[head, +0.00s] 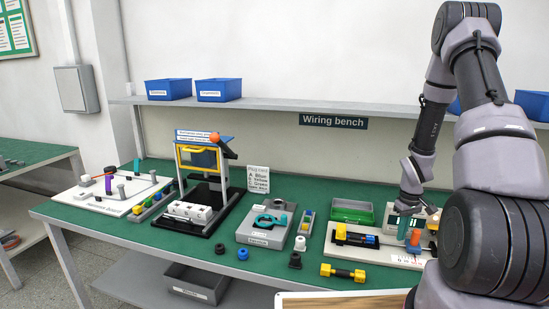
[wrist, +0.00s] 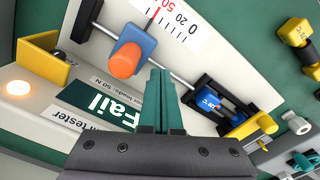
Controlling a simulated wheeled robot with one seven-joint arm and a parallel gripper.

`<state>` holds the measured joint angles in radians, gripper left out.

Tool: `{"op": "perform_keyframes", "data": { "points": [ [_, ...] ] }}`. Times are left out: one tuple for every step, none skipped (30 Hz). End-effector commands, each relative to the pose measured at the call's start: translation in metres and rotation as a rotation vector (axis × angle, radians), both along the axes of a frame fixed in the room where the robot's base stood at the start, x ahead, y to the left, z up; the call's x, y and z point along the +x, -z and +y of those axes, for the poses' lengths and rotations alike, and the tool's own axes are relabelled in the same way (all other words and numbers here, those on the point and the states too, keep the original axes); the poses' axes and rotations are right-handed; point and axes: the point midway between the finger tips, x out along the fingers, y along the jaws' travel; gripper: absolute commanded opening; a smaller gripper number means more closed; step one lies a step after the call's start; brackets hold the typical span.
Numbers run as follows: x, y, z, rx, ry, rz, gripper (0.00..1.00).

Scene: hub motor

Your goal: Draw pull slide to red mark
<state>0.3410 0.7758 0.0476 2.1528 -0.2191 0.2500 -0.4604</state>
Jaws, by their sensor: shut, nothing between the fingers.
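The pull slide is a blue block (wrist: 138,42) with an orange knob (wrist: 124,60), sitting on a thin metal rod of the tester. In the head view the orange knob (head: 415,237) shows beside my gripper (head: 403,230). In the wrist view my gripper (wrist: 161,72) is shut and empty, its teal fingertips just right of the knob, apparently apart from it; their height is unclear. The tester display (wrist: 105,104) reads "Fail".
A black clamp (wrist: 207,90) holds a blue part at the rod's right, with a yellow handle (wrist: 262,124). A yellow bracket (wrist: 42,62) and glowing lamp (wrist: 18,88) stand left. A yellow-black tool (head: 343,272) and green tray (head: 351,211) lie nearby.

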Motion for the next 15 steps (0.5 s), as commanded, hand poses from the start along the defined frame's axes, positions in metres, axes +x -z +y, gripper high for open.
{"op": "perform_keyframes", "data": {
  "points": [
    [0.001, -0.005, 0.0, 0.0, 0.001, -0.002, 0.0],
    [0.0, -0.007, 0.0, 0.0, 0.001, -0.002, 0.0],
    [0.0, -0.011, 0.0, 0.0, 0.001, -0.002, 0.0],
    [0.0, -0.013, 0.0, 0.0, 0.001, -0.002, 0.0],
    [0.001, -0.015, 0.0, 0.0, 0.0, -0.002, 0.0],
    [0.001, -0.019, 0.0, 0.0, 0.0, -0.002, 0.0],
    [0.0, -0.021, 0.0, 0.0, 0.001, -0.002, 0.0],
    [0.0, -0.023, 0.0, -0.001, 0.001, -0.001, 0.0],
    [0.0, -0.027, 0.0, 0.0, 0.0, -0.002, 0.0],
    [0.001, -0.029, 0.0, 0.0, 0.0, -0.002, 0.0],
    [0.001, -0.032, 0.0, 0.0, 0.0, -0.003, 0.0],
    [0.001, -0.035, 0.0, 0.0, 0.001, -0.002, 0.0],
    [0.0, -0.037, 0.0, 0.0, 0.001, -0.002, 0.0],
    [0.001, -0.039, 0.0, 0.0, 0.001, -0.002, 0.0],
    [0.001, -0.043, 0.0, 0.0, 0.001, -0.002, 0.0]
  ]
}}
